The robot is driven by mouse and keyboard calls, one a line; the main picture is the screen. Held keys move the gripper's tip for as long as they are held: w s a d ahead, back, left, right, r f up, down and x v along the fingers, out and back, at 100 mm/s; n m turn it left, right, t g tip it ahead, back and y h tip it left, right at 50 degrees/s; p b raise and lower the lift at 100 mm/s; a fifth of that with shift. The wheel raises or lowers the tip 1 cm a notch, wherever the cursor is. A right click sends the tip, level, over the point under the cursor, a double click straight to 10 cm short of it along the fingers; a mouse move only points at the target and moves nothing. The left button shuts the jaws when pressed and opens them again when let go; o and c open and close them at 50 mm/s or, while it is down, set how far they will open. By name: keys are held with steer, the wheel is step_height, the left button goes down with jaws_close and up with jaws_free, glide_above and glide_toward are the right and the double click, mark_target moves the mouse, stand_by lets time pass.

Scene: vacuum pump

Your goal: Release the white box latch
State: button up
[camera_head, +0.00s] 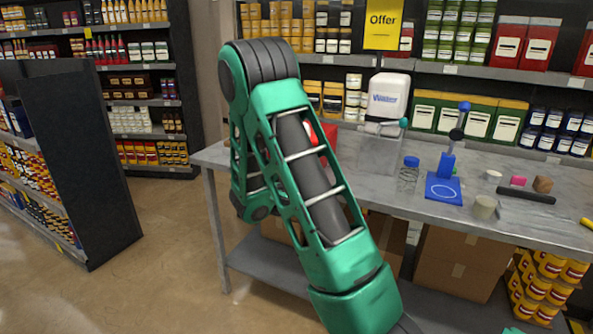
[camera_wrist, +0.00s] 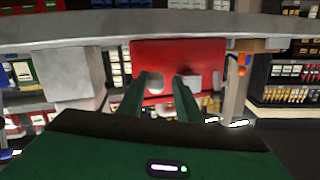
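The white box (camera_head: 389,97) with a blue label stands on a grey workbench (camera_head: 553,226) against the shelves in the head view. A lever with a teal knob (camera_head: 403,123) sits at its lower front; I cannot tell its latched state. In the wrist view, which looks upside down, my gripper (camera_wrist: 163,78) has two green fingers apart with nothing between them. A red box (camera_wrist: 210,57) lies beyond the fingers. A pale block (camera_wrist: 72,76) to their left is probably the white box. My arm hides the gripper in the head view.
A jar with a blue lid (camera_head: 409,174), a blue stand with a ball-topped lever (camera_head: 448,167), a round pale pot (camera_head: 484,207) and a black bar (camera_head: 526,195) stand right of the white box. Cardboard boxes (camera_head: 460,263) fill the space under the bench.

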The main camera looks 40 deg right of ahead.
steer(key=shift+s, duration=0.1)
stand_by(0.3)
steer(key=v, duration=1)
steer(key=shift+a, duration=0.3)
steer(key=shift+s+d, duration=0.15)
steer(key=shift+s, duration=0.05)
